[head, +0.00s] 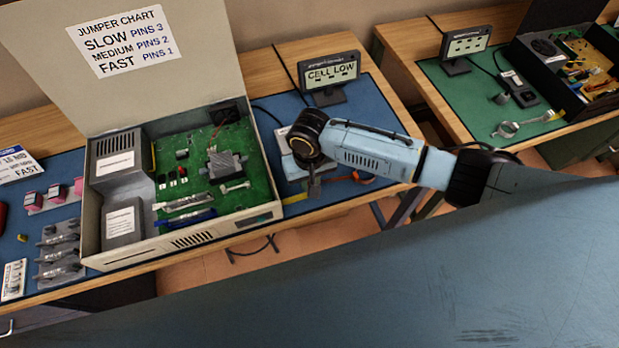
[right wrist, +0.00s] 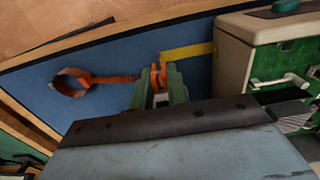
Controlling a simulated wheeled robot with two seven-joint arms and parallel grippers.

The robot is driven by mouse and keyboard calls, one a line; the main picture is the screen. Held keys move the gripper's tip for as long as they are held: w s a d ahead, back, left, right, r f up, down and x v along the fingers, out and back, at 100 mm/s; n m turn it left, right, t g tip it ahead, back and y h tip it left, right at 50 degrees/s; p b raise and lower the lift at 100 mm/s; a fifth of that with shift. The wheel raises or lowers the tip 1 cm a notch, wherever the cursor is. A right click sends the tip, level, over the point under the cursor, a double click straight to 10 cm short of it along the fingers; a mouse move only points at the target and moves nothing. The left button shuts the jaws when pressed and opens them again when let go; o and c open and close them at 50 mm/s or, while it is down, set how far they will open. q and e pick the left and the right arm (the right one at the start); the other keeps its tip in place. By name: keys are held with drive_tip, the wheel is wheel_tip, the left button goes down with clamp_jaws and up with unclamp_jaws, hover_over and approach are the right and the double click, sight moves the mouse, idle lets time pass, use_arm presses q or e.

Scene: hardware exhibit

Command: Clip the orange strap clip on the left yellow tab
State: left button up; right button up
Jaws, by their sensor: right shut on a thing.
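The orange strap clip (right wrist: 158,72) is between the green fingertips of my right gripper (right wrist: 159,84), which is shut on it. From the clip an orange strap runs left across the blue mat to an orange ring (right wrist: 66,82) in the right wrist view; part of it shows orange in the head view (head: 362,180). The left yellow tab (right wrist: 189,51) lies on the mat between the clip and the case; its tip is close to the clip, and whether they touch I cannot tell. It also shows in the head view (head: 295,198). My left gripper is out of view.
The open case (head: 200,240) with a green circuit board stands left of my right gripper (head: 313,188) in the head view. A second table (head: 440,90) is at the right.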

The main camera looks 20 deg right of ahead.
drive_tip(key=shift+f, duration=0.55)
idle(0.7)
drive_tip(key=shift+f+b, duration=0.65)
drive_tip(key=shift+f, duration=0.5)
idle(0.5)
drive_tip(key=o, duration=0.8)
drive_tip(key=shift+o, duration=0.3)
drive_tip(key=o, duration=0.3)
drive_tip(key=shift+r+p, duration=0.75)
drive_tip(key=shift+p, duration=0.3)
idle(0.4)
drive_tip(key=shift+r+p, duration=2.9)
drive_tip(key=shift+p, duration=0.65)
